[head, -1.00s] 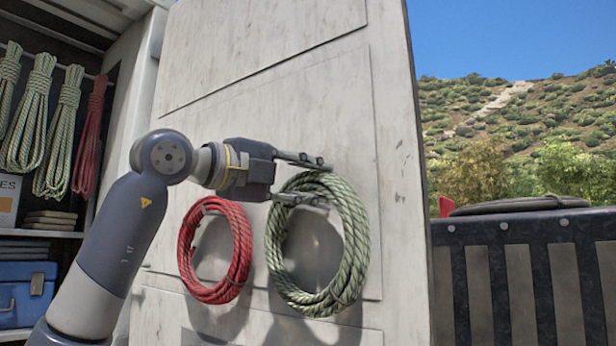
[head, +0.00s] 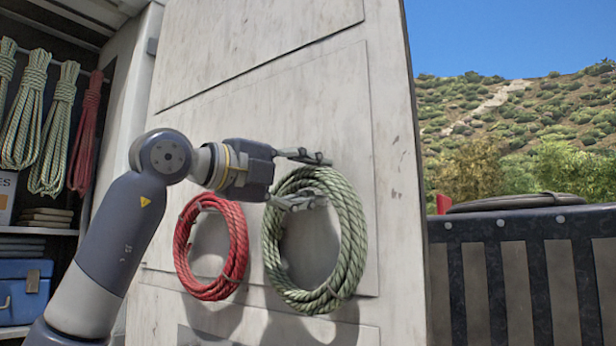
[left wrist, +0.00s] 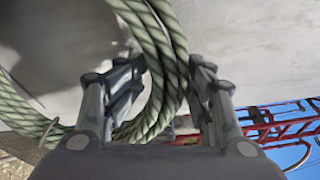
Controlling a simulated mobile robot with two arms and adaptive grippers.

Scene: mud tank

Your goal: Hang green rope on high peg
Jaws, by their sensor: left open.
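The green rope (head: 347,240) is a coiled loop hanging against the pale panel in the head view. My left gripper (head: 318,180) is at the top of this coil, with its fingers apart. In the left wrist view, the green rope (left wrist: 165,50) passes between the open fingers of my left gripper (left wrist: 165,95). The peg behind the coil's top is hidden. A red rope coil (head: 238,250) hangs on the same panel, left of the green one. My right gripper is not in view.
The pale upright panel (head: 270,90) fills the middle. At left, a compartment holds hanging rope bundles (head: 55,130) and a blue box (head: 22,290) on shelves. A dark slatted side (head: 520,230) stands at right. A red ladder-like frame (left wrist: 285,130) shows in the left wrist view.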

